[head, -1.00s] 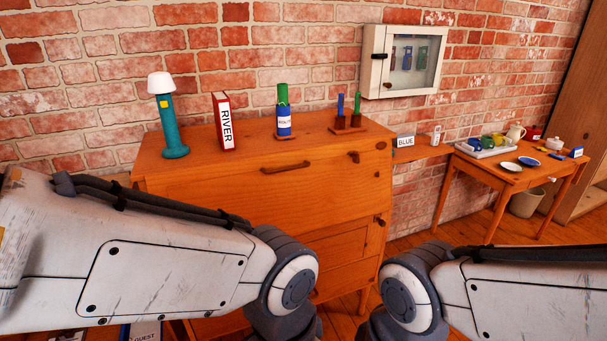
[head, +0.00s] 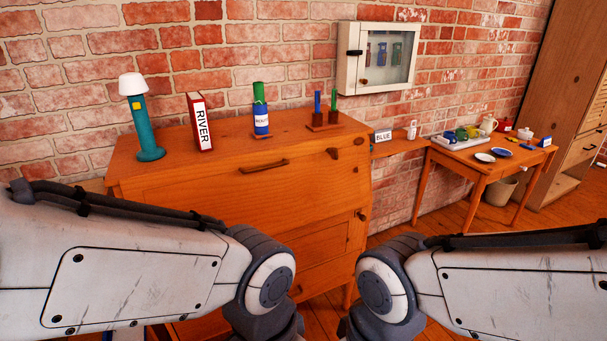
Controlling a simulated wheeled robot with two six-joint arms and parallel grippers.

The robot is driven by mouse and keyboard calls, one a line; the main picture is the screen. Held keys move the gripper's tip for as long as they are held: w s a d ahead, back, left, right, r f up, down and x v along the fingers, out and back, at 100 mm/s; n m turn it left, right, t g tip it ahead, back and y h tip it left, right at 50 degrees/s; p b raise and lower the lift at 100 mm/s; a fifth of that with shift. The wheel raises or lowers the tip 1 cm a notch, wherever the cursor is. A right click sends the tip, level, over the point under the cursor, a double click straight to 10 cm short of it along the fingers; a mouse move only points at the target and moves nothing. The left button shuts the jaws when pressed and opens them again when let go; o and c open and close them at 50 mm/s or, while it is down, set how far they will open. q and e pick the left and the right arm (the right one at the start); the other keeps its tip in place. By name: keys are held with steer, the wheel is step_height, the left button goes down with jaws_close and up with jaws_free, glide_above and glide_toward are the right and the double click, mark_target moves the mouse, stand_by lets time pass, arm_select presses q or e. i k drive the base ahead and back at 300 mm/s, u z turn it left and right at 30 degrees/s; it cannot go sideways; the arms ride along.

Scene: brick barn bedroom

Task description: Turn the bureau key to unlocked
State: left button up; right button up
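The wooden bureau (head: 230,205) stands in front of me against the brick wall, with its sloping front closed. A small dark fitting (head: 333,153), perhaps the key in its lock, sits at the upper right of that front. It is too small to tell which way it is turned. A dark handle (head: 263,166) is at the top middle of the front, and a dark knob (head: 362,215) shows lower at the right side. Both my arms reach across the bottom of the view, but neither gripper shows.
On the bureau top stand a teal lamp (head: 147,130), a red RIVER book (head: 201,122), a blue and green bottle (head: 261,112) and a small stand (head: 323,126). A glass-fronted cabinet (head: 347,60) hangs above. A side table (head: 470,165) with dishes stands right. Floor shows between them.

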mark_target(334, 150)
steer(key=z, duration=0.5)
steer(key=k, duration=1.25)
steer(key=z, duration=0.1)
steer(key=i, duration=0.55)
steer(key=u, duration=0.65)
steer(key=i, duration=1.45)
steer(key=z, duration=0.25)
